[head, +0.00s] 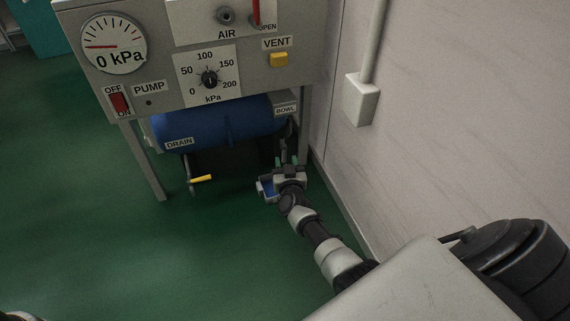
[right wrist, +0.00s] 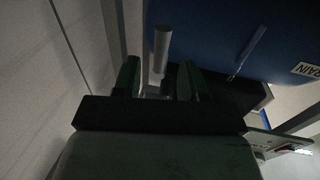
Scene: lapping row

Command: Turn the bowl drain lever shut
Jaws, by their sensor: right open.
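My right gripper (head: 288,161) reaches under the bench panel, just below the BOWL label (head: 286,109). It is open. In the right wrist view, its two green fingertips (right wrist: 158,80) stand apart, with a grey cylindrical piece (right wrist: 161,48) showing between and beyond them. I cannot tell whether they touch it, or whether it is the bowl drain lever. No lever handle is clear at the BOWL label, where the gripper and shadow cover much. A yellow-handled lever (head: 201,179) hangs under the DRAIN label (head: 179,144), left of the gripper. My left gripper is not in view.
A blue tank (head: 215,125) lies under the panel and also shows in the right wrist view (right wrist: 225,35). The panel (head: 150,75) carries a gauge, knob and switches. A wall (head: 430,130) stands close on the right. Green floor (head: 90,230) is clear at left.

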